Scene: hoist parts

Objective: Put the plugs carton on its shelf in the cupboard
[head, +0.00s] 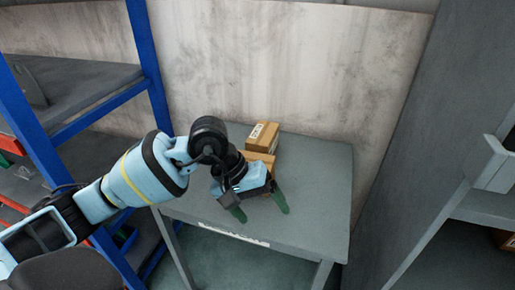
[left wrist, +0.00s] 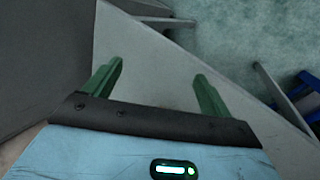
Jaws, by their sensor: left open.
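Two brown cartons stand on a small grey table. The rear carton (head: 262,136) has a white label on top. The nearer carton (head: 261,159) is partly hidden by my left gripper, and I cannot read which one is the plugs carton. My left gripper (head: 260,208) is open, its green fingers apart over the table in front of the nearer carton. In the left wrist view, nothing shows between the fingers (left wrist: 158,86) but the grey tabletop (left wrist: 155,60). The grey cupboard (head: 455,130) stands at the right. My right gripper is out of view.
A blue-framed rack (head: 150,65) with grey shelves stands at the left, close to my left arm. A brown carton (head: 504,239) shows low inside the cupboard at the right edge. The table's front right (head: 320,215) is clear. A concrete wall (head: 330,70) closes the back.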

